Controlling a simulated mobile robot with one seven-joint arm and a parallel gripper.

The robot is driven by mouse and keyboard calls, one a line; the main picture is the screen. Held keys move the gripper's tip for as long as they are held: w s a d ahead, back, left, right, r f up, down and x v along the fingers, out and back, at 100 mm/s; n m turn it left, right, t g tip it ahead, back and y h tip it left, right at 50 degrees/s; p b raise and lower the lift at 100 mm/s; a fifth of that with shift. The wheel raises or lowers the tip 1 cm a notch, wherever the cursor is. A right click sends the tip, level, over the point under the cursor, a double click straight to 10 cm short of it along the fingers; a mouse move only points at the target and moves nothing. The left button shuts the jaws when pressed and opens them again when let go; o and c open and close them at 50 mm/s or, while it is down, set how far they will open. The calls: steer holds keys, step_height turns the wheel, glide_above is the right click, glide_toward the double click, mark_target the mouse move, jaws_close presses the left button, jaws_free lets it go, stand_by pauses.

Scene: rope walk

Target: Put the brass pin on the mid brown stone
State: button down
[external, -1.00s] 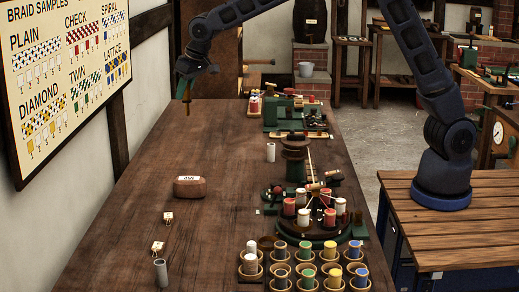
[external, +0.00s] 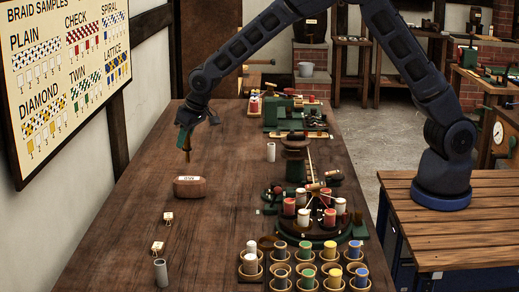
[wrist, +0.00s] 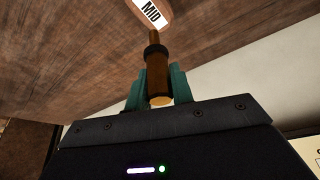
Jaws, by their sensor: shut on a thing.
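The brass pin (wrist: 157,80), with a dark band around it, is held between the green fingers of my gripper (wrist: 158,92) in the wrist view. In the external view the pin (external: 187,155) hangs roughly upright from my gripper (external: 186,140). The mid brown stone (external: 190,188) is a reddish-brown block with a white label, lying on the table below the pin. A gap shows between the pin's lower end and the stone. In the wrist view the stone's MID label (wrist: 150,11) shows at the top edge, beyond the pin's end.
Two small tagged pieces (external: 168,217) and a grey cylinder (external: 160,272) stand on the table (external: 120,235) nearer the camera. A braiding stand with spools (external: 304,218) and several bobbin cups (external: 306,265) fill the right side. Table around the stone is clear.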

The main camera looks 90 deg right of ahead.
mark_target(187, 148)
steer(key=shift+f, duration=2.5)
steer(key=shift+f, duration=0.15)
steer(key=c, duration=1.2)
jaws_free()
